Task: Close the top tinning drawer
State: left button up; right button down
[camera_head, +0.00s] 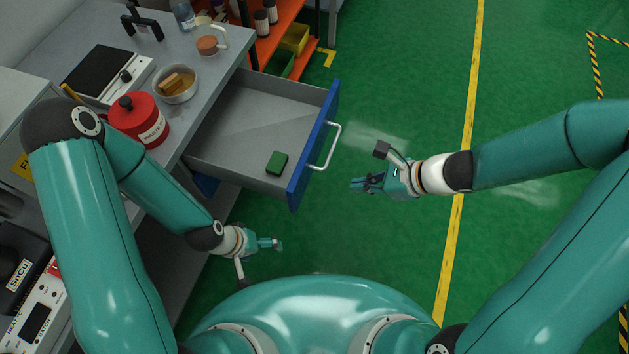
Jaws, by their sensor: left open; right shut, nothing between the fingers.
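The top drawer (228,135) is pulled far out of the grey workbench. It has a blue front (313,145) with a pale bar handle (329,148) on its outer face. A small green block (277,162) lies inside near the front corner. My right gripper (355,185) is shut and empty, to the right of the handle and slightly lower in the picture, apart from it. My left gripper (278,244) is open and empty, below the drawer's near corner in the picture and apart from it.
On the bench top stand a red tin (138,118), a metal bowl (175,84), a black-topped plate (95,72) and a glass jug (207,44). An orange shelf (275,35) with bins stands behind the drawer.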

jog(key=b, duration=0.3)
send_near(305, 184)
jog(key=x, duration=0.4)
jog(key=shift+s+a+f, duration=0.1)
jog(key=shift+a+f, duration=0.15)
jog(key=shift+f, duration=0.15)
jog(key=shift+w+a, duration=0.2)
jog(key=shift+a, duration=0.25)
jog(key=shift+a+f, duration=0.1)
